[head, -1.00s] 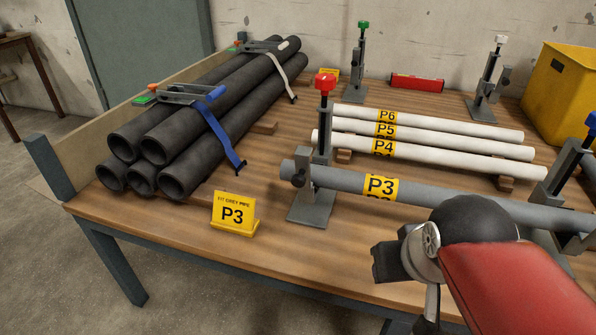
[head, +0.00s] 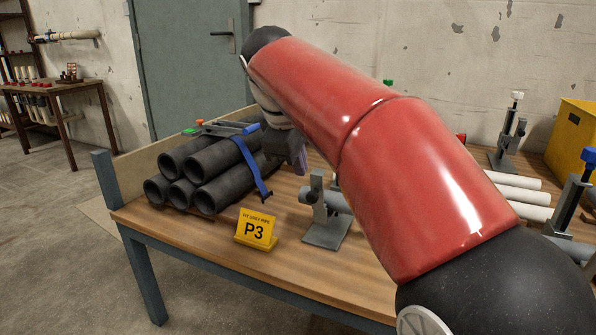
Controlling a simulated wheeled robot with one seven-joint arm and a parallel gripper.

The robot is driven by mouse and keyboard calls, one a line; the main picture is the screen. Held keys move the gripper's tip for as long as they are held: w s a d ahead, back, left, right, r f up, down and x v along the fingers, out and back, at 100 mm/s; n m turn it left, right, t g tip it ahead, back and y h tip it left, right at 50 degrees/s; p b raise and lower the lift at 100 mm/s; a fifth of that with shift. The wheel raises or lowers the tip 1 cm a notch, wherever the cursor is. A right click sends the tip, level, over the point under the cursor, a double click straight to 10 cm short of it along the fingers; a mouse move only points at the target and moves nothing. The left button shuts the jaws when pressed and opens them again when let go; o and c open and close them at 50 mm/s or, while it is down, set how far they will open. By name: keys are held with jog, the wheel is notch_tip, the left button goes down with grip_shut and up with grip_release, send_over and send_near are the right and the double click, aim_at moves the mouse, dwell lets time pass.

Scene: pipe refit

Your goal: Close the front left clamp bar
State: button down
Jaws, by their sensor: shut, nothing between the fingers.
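The front left clamp (head: 327,222) stands on the bench with its grey base plate and lower post in view. The end of the grey pipe (head: 341,200) lies in it. Its upper part, with the bar and red knob, is hidden behind my red arm, so I cannot tell how the bar stands now. My gripper (head: 298,165) is up and left of the clamp post, in front of the black pipes' right end. It is shut and looks empty; its fingertips are small and dark. I see no contact with the clamp.
Black pipes (head: 210,182) with a blue strap (head: 252,168) are stacked at left. A yellow P3 sign (head: 256,230) stands near the front edge. The front right clamp's blue knob (head: 589,158) and the white-knobbed clamp (head: 508,135) are at right. My arm hides the bench's middle.

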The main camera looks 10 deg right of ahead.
aim_at(318, 192)
jog(key=w+d+f, duration=0.1)
jog(key=f, duration=0.1)
jog(key=w+d+f+b, duration=0.1)
jog(key=w+f, duration=0.1)
jog(key=w+d+f, duration=0.2)
jog(key=f, duration=0.1)
jog(key=shift+w, duration=0.2)
jog(key=shift+w+d, duration=0.25)
jog(key=shift+w, duration=0.15)
jog(key=shift+r, duration=0.2)
